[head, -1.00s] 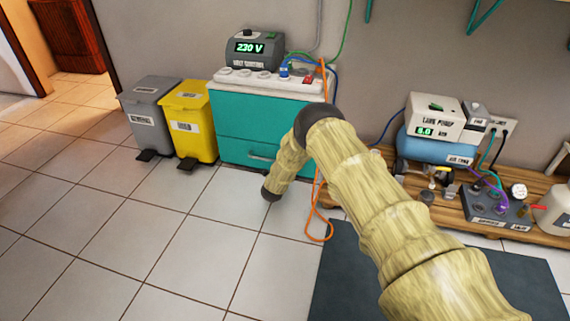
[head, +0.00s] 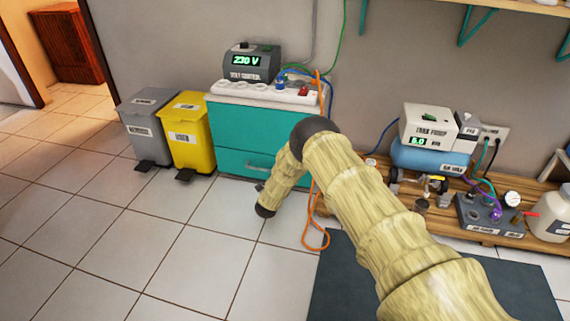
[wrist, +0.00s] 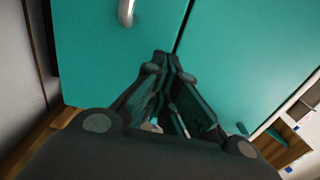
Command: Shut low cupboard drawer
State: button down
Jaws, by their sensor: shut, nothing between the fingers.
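The teal cupboard (head: 228,128) stands against the wall. Its low drawer (head: 232,165) has a grey bar handle (head: 258,166), and my arm covers the right part of its front. I cannot tell from the head view how far the drawer stands out. In the wrist view, teal panels fill the background. The handle (wrist: 126,12) is at the top left, and a dark seam lies to its right. My gripper (wrist: 164,62) is shut and empty, pointing at the teal front near the seam. Contact cannot be made out. In the head view my arm mostly hides the gripper.
A yellow pedal bin (head: 188,135) and a grey bin (head: 148,125) stand left of the cupboard. An orange cable (head: 314,232) hangs to the floor on its right. A low wooden platform (head: 395,205) carries a pump and other equipment.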

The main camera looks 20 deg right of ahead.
jog(key=s+a+f+n+g+y+p, duration=0.25)
jog(key=s+n, duration=0.25)
jog(key=s, duration=0.7)
jog(key=s+a+f+n+g+y+p, duration=0.1)
jog(key=s+a+f+n+g+y, duration=0.25)
jog(key=s, duration=0.85)
jog(key=s+a+f+n+y+p, duration=0.2)
jog(key=s+a+f+n, duration=0.15)
jog(key=s+n, duration=0.55)
jog(key=s+r+n+g+y+p, duration=0.1)
jog(key=s+r+n+g, duration=0.15)
jog(key=s, duration=0.95)
jog(key=s+r+n+g, duration=0.2)
jog(key=s+r+g, duration=0.1)
jog(key=s, duration=0.8)
jog(key=s+r+n+g+y+p, duration=0.1)
jog(key=s+r+n+g, duration=0.15)
jog(key=s, duration=0.95)
notch_tip(320, 180, up, 38)
jog(key=g+p, duration=0.1)
jog(key=p, duration=3.6)
jog(key=shift+s+d+r+p, duration=0.2)
jog(key=shift+s+d+p, duration=0.1)
jog(key=shift+s+d, duration=0.15)
